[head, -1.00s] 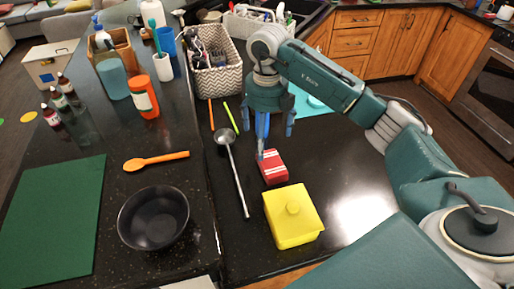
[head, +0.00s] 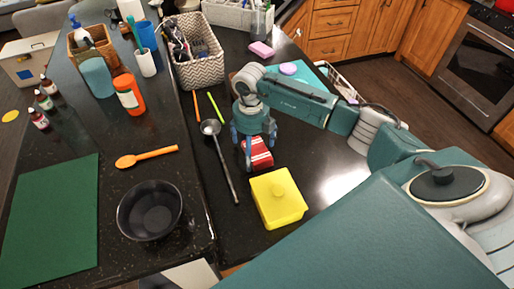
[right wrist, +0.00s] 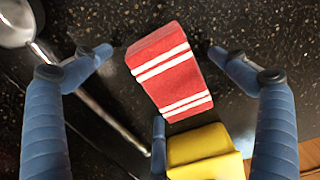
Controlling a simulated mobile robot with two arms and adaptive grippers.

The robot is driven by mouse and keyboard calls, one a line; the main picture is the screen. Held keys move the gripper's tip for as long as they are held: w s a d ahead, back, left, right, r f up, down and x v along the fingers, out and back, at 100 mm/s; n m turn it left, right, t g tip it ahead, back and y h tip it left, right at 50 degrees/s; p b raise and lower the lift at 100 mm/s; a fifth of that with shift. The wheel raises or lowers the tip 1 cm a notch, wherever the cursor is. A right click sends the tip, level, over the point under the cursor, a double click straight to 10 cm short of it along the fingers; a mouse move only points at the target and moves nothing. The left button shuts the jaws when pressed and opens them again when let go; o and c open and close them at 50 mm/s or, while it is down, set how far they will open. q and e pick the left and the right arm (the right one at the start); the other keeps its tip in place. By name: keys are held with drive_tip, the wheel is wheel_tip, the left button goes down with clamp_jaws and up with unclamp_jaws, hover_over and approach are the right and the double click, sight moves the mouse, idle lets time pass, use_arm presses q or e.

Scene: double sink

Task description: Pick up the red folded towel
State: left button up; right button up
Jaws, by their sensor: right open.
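The red folded towel (head: 257,152) with white stripes lies on the black counter, just behind the yellow lidded box. In the right wrist view the towel (right wrist: 170,72) shows between the blue fingers, tilted a little in the picture. My right gripper (head: 254,150) is over the towel, pointing down, and hides part of it in the head view. In the right wrist view the right gripper (right wrist: 158,52) is open, with its fingertips on either side of the towel and gaps between. My left gripper is not in view.
The yellow box (head: 277,199) stands close in front of the towel. A metal ladle (head: 222,160) lies just left of it. A black bowl (head: 150,211), an orange spoon (head: 147,157) and a green mat (head: 52,222) are farther left. A patterned basket (head: 195,50) stands behind.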

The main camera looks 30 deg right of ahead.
drive_tip(key=c, duration=1.3)
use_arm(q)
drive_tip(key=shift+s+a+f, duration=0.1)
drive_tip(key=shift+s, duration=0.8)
use_arm(e)
drive_tip(key=shift+r, duration=0.1)
drive_tip(key=shift+w+r+b, duration=0.1)
drive_tip(key=shift+r+b, duration=0.2)
drive_tip(key=shift+r, duration=0.25)
use_arm(q)
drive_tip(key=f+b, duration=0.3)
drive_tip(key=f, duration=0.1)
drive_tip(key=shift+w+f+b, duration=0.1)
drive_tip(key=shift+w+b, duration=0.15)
drive_tip(key=shift+b, duration=0.05)
use_arm(e)
wheel_tip(320, 180, up, 19)
drive_tip(key=shift+f, duration=0.1)
